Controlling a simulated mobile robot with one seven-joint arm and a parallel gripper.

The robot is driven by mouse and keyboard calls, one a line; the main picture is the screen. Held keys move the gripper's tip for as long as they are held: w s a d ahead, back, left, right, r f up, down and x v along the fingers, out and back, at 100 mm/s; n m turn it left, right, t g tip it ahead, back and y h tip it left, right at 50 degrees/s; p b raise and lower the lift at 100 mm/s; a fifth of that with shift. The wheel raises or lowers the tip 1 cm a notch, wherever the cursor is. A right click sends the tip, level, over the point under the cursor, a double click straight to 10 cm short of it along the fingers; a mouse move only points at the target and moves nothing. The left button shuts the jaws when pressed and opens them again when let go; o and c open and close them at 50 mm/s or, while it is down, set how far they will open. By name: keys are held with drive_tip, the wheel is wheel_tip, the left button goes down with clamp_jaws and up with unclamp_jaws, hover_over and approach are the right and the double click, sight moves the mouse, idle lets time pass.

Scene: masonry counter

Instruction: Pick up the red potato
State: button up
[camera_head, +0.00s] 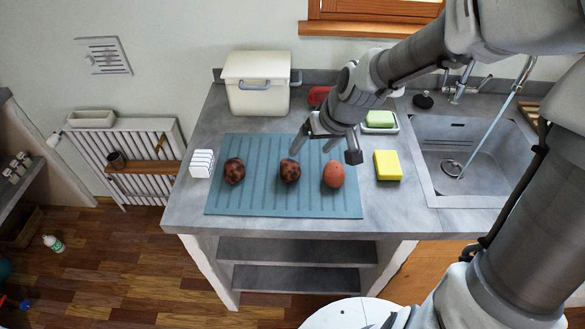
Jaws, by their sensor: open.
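Three potatoes lie in a row on a teal ribbed mat (225,207) on the counter. The right one is the most evenly red, a reddish-brown potato (333,175). The middle potato (290,172) and the left potato (234,171) are darker and mottled brown and red. My gripper (323,154) is open and empty, with its fingers spread. In the picture its fingertips lie just behind the right and middle potatoes, one finger near the middle potato's upper edge. Its exact height above the mat is hard to tell.
A yellow sponge (387,165) lies right of the mat, near a sink (483,190) with a faucet. A white rack (202,163) stands at the mat's left edge. Behind are a cream bin (256,84), a red object (318,96) and a green soap bar (380,119) on a dish.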

drive_tip(key=b, duration=0.3)
approach(293, 167)
drive_tip(key=x, duration=0.4)
drive_tip(key=shift+s+f, duration=0.25)
drive_tip(key=shift+f, duration=0.25)
drive_tip(key=shift+w+b+x, duration=0.15)
drive_tip(key=shift+b+x, duration=0.05)
drive_tip(key=shift+x, duration=1.3)
drive_tip(key=shift+w+b+x, duration=0.2)
drive_tip(key=shift+x, duration=1.3)
drive_tip(key=shift+a+r, duration=0.1)
drive_tip(key=shift+r, duration=0.05)
drive_tip(key=c, duration=1.3)
drive_tip(key=shift+o, duration=0.2)
drive_tip(key=shift+r, duration=0.1)
